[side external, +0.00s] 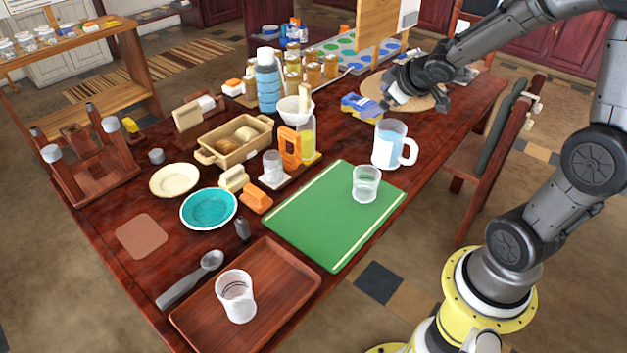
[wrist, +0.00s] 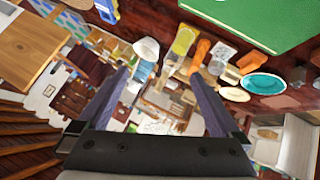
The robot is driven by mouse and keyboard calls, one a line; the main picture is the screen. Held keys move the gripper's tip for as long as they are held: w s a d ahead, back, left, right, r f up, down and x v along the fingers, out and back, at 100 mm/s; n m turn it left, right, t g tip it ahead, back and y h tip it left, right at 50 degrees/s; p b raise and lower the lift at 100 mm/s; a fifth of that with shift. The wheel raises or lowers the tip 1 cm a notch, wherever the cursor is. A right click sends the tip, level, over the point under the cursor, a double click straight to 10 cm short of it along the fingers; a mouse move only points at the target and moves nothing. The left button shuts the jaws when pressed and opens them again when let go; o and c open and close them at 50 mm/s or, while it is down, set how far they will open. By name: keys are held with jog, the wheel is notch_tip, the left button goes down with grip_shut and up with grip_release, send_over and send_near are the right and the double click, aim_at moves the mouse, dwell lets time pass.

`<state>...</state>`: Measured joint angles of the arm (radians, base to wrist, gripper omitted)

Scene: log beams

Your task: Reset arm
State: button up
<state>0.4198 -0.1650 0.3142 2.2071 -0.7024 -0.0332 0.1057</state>
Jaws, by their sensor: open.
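My gripper (side external: 396,92) is at the far right part of the dark red table, over or just in front of a round wooden board (side external: 428,101). In the wrist view my gripper (wrist: 160,76) has its two dark fingers spread wide. Nothing shows clearly held between them, only distant table items and shelving. A small white thing shows by the fingers in the side view, and I cannot tell what it is. The wrist view is tilted and looks across the table, with the green mat (wrist: 262,20) at upper right.
A blue and yellow packet (side external: 361,106) lies just left of my gripper. A pitcher of blue liquid (side external: 388,146) stands nearer. A glass (side external: 366,184) stands on the green mat (side external: 318,225). Another glass (side external: 236,296) stands on a wooden tray (side external: 285,275). Bottles and jars crowd the back.

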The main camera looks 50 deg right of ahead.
jog(key=s+a+r+m+g+y, duration=0.1)
jog(key=s+a+r, duration=0.1)
jog(key=s+a, duration=0.6)
jog(key=s+a+r+m+g+y, duration=0.1)
jog(key=s+a+r+g+y, duration=0.1)
jog(key=s+a, duration=0.6)
jog(key=s, duration=0.5)
jog(key=shift+s+a+r, duration=0.2)
jog(key=shift+r, duration=0.2)
